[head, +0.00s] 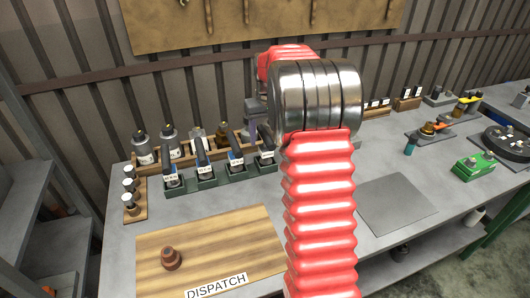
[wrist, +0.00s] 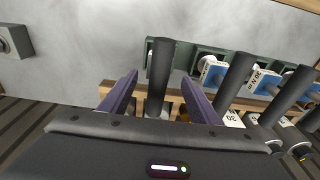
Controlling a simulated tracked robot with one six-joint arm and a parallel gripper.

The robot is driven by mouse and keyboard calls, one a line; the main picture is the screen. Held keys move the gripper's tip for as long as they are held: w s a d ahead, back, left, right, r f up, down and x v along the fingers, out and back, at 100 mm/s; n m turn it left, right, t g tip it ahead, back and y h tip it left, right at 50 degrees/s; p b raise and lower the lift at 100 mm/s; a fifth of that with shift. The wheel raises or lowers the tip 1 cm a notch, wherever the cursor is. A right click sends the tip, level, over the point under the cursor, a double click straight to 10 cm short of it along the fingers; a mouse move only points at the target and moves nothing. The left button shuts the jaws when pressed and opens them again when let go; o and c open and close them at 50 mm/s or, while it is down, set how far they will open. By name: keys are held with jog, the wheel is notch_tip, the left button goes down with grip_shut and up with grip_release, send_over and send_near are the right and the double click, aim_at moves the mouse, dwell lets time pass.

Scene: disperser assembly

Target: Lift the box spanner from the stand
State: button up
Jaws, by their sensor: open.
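The green stand (head: 206,184) on the bench holds several dark-handled tools in a row; it also shows in the wrist view (wrist: 188,50). The box spanner appears to be the dark grey upright rod (wrist: 160,62) at the row's left end in the wrist view, the right end (head: 265,142) in the head view. My gripper (wrist: 160,80) is open, with one purple finger on each side of this rod and gaps between. In the head view my gripper (head: 257,128) is partly hidden behind my red arm.
Neighbouring tools with blue bodies (wrist: 213,72) stand close to one finger. A wooden rack (head: 187,152) with bottles is behind the stand. A wooden dispatch board (head: 225,235) lies in front, with a brown knob (head: 171,258) on it. A bare grey plate (head: 398,204) lies to the right.

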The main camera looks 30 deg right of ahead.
aim_at(265, 146)
jog(key=shift+f, duration=0.1)
jog(key=shift+w+d+f, duration=0.15)
jog(key=shift+f, duration=2.45)
jog(key=c, duration=1.3)
jog(key=shift+r, duration=0.1)
grip_shut()
notch_tip(265, 146, up, 10)
